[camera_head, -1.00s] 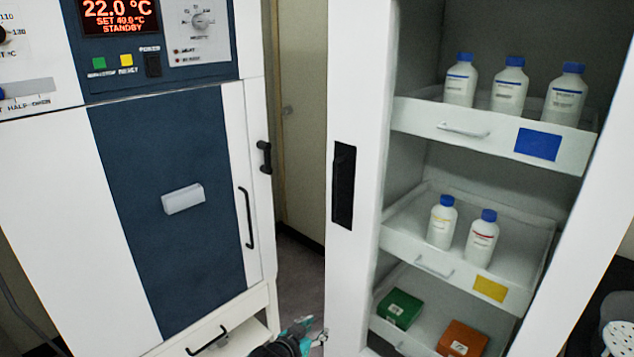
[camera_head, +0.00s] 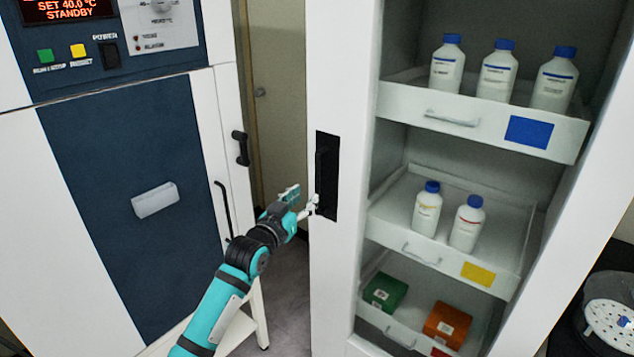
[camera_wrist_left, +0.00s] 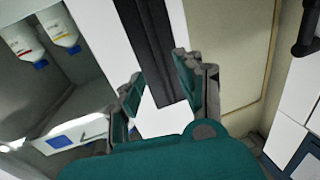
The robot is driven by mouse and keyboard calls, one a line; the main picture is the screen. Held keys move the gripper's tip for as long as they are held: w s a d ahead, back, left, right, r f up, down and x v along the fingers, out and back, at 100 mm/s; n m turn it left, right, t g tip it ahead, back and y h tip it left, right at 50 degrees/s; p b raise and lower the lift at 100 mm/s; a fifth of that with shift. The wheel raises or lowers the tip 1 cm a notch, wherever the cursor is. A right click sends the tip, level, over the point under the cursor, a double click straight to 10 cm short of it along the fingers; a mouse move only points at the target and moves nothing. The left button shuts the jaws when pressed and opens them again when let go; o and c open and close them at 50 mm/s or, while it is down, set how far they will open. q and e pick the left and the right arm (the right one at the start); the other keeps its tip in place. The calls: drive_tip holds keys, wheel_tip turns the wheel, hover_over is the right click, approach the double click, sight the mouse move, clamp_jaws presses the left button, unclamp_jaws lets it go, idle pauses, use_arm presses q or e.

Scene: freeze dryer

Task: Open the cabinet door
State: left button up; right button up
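The tall white cabinet (camera_head: 345,60) stands on the right, with its shelves visible. I cannot tell whether a clear pane covers them. A black upright handle (camera_head: 326,175) sits in a dark recess on its white left-hand frame. My left gripper (camera_head: 304,203) is just left of the handle's lower part. In the left wrist view my left gripper (camera_wrist_left: 160,88) has its two fingers apart, and the black handle (camera_wrist_left: 155,40) shows ahead between them. I see no grip on the handle; whether a finger touches it I cannot tell. My right gripper is not in view.
A blue and white machine (camera_head: 120,190) with black handles stands on the left. A narrow gap with floor separates it from the cabinet. The cabinet's pull-out trays (camera_head: 405,103) hold white bottles and green and orange boxes. A round white item (camera_head: 608,320) is at lower right.

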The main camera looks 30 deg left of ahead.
sight(316, 186)
use_arm(q)
drive_tip(key=w, duration=0.5)
drive_tip(key=w+a, duration=0.1)
drive_tip(key=w, duration=0.1)
drive_tip(key=shift+w+p, duration=0.35)
drive_tip(key=shift+w, duration=0.05)
drive_tip(key=shift+c, duration=0.2)
clamp_jaws()
